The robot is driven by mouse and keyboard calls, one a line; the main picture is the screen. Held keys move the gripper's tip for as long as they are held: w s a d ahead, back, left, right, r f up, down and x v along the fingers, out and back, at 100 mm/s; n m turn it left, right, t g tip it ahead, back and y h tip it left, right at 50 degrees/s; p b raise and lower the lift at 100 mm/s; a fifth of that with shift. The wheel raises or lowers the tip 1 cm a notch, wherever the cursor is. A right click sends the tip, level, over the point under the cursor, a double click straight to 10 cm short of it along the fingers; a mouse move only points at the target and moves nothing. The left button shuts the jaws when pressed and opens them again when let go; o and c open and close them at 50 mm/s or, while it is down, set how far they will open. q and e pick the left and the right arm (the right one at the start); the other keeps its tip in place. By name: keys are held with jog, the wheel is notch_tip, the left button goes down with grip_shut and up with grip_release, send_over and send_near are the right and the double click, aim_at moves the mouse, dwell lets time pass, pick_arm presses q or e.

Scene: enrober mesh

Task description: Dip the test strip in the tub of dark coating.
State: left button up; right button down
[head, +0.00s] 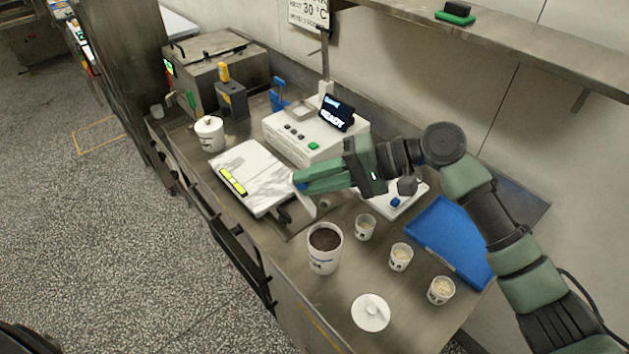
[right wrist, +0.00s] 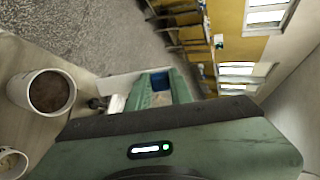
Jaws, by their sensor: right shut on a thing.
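The tub of dark coating (head: 324,259) is a white tub, open on top, with dark brown coating inside. It stands upright on the steel counter and also shows at the left of the right wrist view (right wrist: 30,92). My right gripper (head: 299,182) is behind and slightly left of the tub in the head view, above the counter by the white scale. It is shut on a thin pale piece, apparently the test strip (head: 308,206), which hangs below the fingers, apart from the tub. The fingers hide its upper end. My left gripper is not in view.
A white round lid (head: 370,312) lies in front of the tub. Several small cups, including one beside the tub (head: 365,228), stand to its right, near a blue tray (head: 437,238). A flat scale (head: 262,178) and a white instrument (head: 290,148) stand behind.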

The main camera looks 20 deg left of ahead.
aim_at(308, 202)
jog(key=shift+w+d+f+b, duration=0.1)
jog(key=shift+f+b, duration=0.2)
jog(key=shift+f, duration=0.15)
jog(key=shift+w+d+f+b, duration=0.1)
jog(key=shift+f+b, duration=0.2)
jog(key=shift+f, duration=0.15)
jog(key=shift+d+f+b, duration=0.55)
jog(key=shift+f+b, duration=0.35)
jog(key=shift+d+f+b, duration=0.2)
jog(key=shift+f+b, duration=0.4)
jog(key=shift+b, duration=0.05)
jog(key=d+f+b, duration=0.3)
jog(key=f+b, duration=0.1)
jog(key=f, duration=0.4)
jog(key=shift+w+d+f, duration=0.15)
jog(key=shift+w+d, duration=0.25)
